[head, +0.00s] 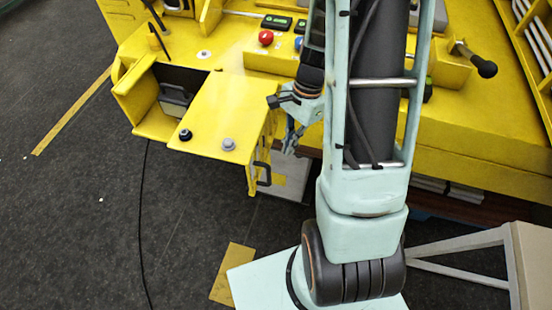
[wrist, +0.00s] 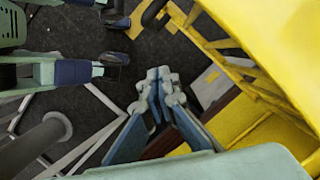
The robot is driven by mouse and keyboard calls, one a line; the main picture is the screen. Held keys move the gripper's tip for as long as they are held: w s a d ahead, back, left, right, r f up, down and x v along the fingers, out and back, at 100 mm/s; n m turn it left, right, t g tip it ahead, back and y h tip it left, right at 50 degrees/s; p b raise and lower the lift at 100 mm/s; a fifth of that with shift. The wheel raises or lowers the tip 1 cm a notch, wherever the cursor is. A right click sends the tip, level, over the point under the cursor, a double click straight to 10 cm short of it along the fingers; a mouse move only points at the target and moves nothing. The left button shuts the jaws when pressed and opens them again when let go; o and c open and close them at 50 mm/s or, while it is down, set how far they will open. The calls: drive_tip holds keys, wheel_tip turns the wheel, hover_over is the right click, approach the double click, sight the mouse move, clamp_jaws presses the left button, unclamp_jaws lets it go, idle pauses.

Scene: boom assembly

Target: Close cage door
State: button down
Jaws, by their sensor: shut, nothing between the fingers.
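The yellow cage (head: 226,108) juts from the machine's near left side, with a flat top carrying a black knob and a grey knob. A yellow door-like panel (head: 258,160) hangs at its right side, with a dark handle (head: 263,174) low on it. The panel appears to stand open, though its hinge and exact angle cannot be told. My gripper (head: 292,138) is just right of the panel, partly hidden by my arm. In the wrist view my gripper (wrist: 165,82) is shut and empty. Yellow framework (wrist: 240,65) lies to its right, with a visible gap.
A recess (head: 178,92) left of the cage top holds a grey box. Red (head: 266,37) and green (head: 277,22) controls sit on the yellow machine behind. A black lever (head: 484,67) sticks out at right. A pale frame stands at lower right. The dark floor at left is mostly clear.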

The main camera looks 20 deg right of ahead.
drive_tip(key=a+f, duration=0.1)
drive_tip(key=s+a, duration=0.1)
drive_tip(key=a, duration=0.1)
drive_tip(key=a+f+p, duration=0.1)
drive_tip(key=shift+s+a+f, duration=0.15)
drive_tip(key=shift+s+f, duration=0.15)
drive_tip(key=shift+s, duration=0.05)
drive_tip(key=shift+a, duration=0.1)
